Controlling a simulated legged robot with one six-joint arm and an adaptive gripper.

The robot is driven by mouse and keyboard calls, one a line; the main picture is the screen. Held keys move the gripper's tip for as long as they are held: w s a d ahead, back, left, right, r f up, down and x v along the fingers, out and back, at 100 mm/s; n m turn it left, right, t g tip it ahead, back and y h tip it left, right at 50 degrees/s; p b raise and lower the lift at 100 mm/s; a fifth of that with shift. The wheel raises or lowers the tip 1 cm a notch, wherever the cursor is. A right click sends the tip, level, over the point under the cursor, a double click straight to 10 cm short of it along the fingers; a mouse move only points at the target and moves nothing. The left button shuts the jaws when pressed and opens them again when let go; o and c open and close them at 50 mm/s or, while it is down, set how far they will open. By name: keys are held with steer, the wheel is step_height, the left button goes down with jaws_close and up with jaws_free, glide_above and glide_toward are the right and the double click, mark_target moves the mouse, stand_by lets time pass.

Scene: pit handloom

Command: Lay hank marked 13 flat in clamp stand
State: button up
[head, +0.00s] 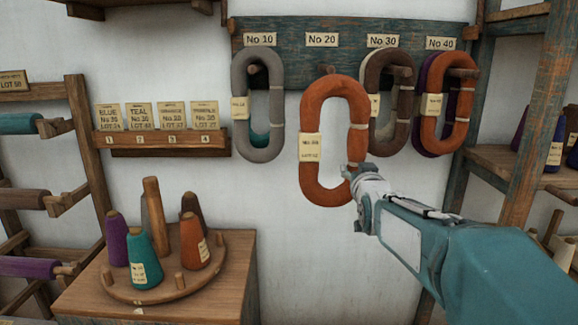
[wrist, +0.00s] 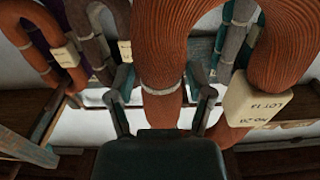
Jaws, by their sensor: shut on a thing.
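An orange hank (head: 310,115) stands upright in front of the board, below and near the No 20 label. Its tag reads No 20, and in the wrist view the tag (wrist: 252,100) seems to read LOT 13. My gripper (head: 350,173) is shut on the lower right part of this hank. I cannot make out a clamp stand in either view.
The peg board (head: 290,65) holds a grey hank (head: 241,90), brown hank (head: 405,115) and another orange hank (head: 425,125) with purple behind. A low cabinet (head: 235,270) carries a round tray of cones. Racks (head: 80,140) stand left, shelves (head: 545,100) right.

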step_height(320, 180, down, 26)
steer(key=w, duration=0.2)
steer(key=s+f, duration=0.6)
steer(key=f, duration=0.4)
steer(key=s+f, duration=0.6)
steer(key=f, duration=0.4)
steer(key=shift+s+f, duration=0.2)
steer(key=shift+s, duration=0.15)
